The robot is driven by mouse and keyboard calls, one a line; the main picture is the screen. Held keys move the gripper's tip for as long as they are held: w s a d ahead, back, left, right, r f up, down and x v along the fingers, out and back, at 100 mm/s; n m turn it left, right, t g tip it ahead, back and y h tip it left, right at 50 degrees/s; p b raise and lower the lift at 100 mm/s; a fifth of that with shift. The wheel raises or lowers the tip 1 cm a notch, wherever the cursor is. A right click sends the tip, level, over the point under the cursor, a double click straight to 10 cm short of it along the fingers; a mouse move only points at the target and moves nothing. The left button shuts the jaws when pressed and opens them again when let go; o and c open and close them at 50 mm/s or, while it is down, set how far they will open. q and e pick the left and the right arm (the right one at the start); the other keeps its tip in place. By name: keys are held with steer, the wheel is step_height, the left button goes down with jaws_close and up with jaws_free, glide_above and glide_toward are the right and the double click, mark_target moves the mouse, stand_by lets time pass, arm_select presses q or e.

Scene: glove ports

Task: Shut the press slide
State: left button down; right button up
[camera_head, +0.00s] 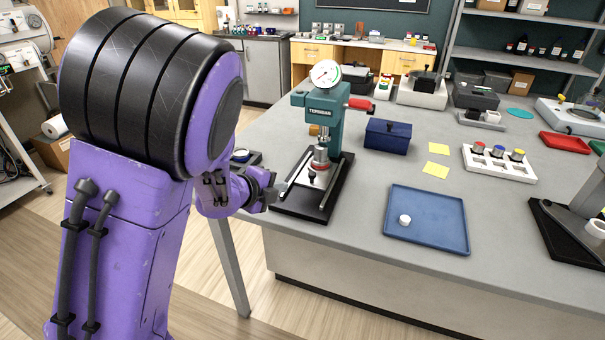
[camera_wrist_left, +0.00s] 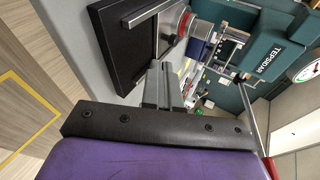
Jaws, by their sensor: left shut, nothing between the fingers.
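The teal press (camera_head: 322,108) with a dial gauge and a red-handled lever stands on the bench. Its black base (camera_head: 330,200) carries two metal rails running toward the bench's front edge. The slide, with a small black knob (camera_head: 312,175), sits between the rails near the silver and red press head. My left gripper (camera_head: 281,188) is shut and empty at the left front side of the base, close to the left rail. In the left wrist view the shut fingers (camera_wrist_left: 166,86) are beside the black base (camera_wrist_left: 118,45); I cannot tell whether they touch it. My right gripper is not in view.
A dark blue box (camera_head: 388,136) stands right of the press. A blue tray (camera_head: 427,222) holding a white round piece lies to the front right. A white rack (camera_head: 499,163) with coloured caps is farther right. Bare bench lies between the base and the tray.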

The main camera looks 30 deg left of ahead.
arm_select(q)
glide_toward(310, 178)
steer(key=f, duration=0.1)
steer(key=w+f, duration=0.1)
steer(key=shift+w+d+f+p, duration=0.1)
steer(key=shift+f+p, duration=0.25)
steer(key=shift+p, duration=0.05)
steer(key=w+p, duration=0.1)
steer(key=w, duration=0.2)
steer(key=shift+w+f, duration=0.1)
steer(key=shift+w, duration=0.15)
steer(key=shift+w+f+p, duration=0.1)
steer(key=shift+w+p, duration=0.2)
steer(key=shift+w, duration=0.1)
